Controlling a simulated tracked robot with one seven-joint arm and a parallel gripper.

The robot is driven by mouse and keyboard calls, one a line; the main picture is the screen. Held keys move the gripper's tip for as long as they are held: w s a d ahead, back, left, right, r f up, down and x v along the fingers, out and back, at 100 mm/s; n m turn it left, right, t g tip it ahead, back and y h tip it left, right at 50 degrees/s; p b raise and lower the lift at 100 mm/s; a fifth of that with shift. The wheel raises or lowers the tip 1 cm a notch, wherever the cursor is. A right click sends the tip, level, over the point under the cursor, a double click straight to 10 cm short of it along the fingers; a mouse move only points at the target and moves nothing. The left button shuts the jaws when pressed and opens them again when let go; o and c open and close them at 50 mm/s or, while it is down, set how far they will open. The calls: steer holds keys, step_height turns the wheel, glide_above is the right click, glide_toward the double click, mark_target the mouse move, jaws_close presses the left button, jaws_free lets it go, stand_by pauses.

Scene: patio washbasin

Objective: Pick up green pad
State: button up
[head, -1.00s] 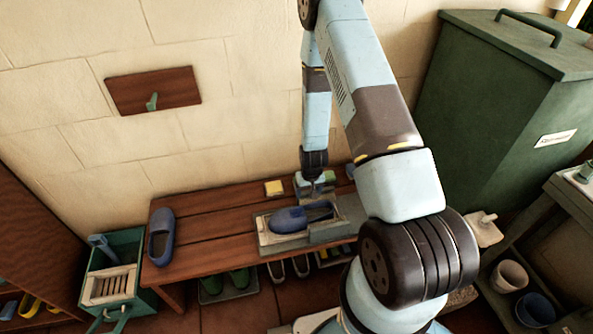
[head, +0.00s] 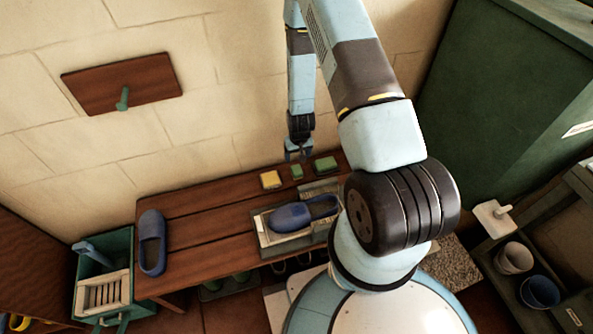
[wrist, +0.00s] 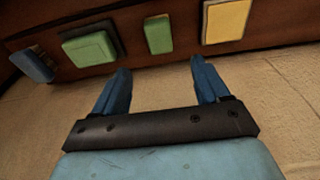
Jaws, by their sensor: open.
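Two green pads lie at the back of the wooden bench: a small narrow one (head: 296,171) and a larger, wider one (head: 325,164) to its right. In the wrist view the small green pad (wrist: 158,34) is ahead of the gap between my fingers, and the larger green pad (wrist: 90,47) is to its left. I cannot tell which one the task means. My gripper (head: 298,155) is open and empty, just above and behind the small pad in the head view. In the wrist view its blue fingers (wrist: 160,70) stand apart, touching nothing.
A yellow pad (head: 271,179) lies beside the small green one. A blue block (wrist: 33,65) shows in the wrist view. A blue shoe (head: 290,217) rests on a tray in front; another shoe (head: 152,242) stands at the bench's left end. The wall is close behind.

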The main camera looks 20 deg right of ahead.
mark_target(297, 169)
steer(key=f, duration=0.6)
steer(key=shift+w+a+f, duration=0.15)
steer(key=shift+w+a, duration=0.05)
steer(key=shift+w, duration=0.2)
steer(key=shift+w+d+f, duration=0.1)
steer(key=shift+f, duration=1.2)
steer(key=shift+w+d+f, duration=0.1)
steer(key=shift+f, duration=1.2)
steer(key=c, duration=1.1)
steer(key=shift+c, duration=0.3)
steer(key=shift+r, duration=0.1)
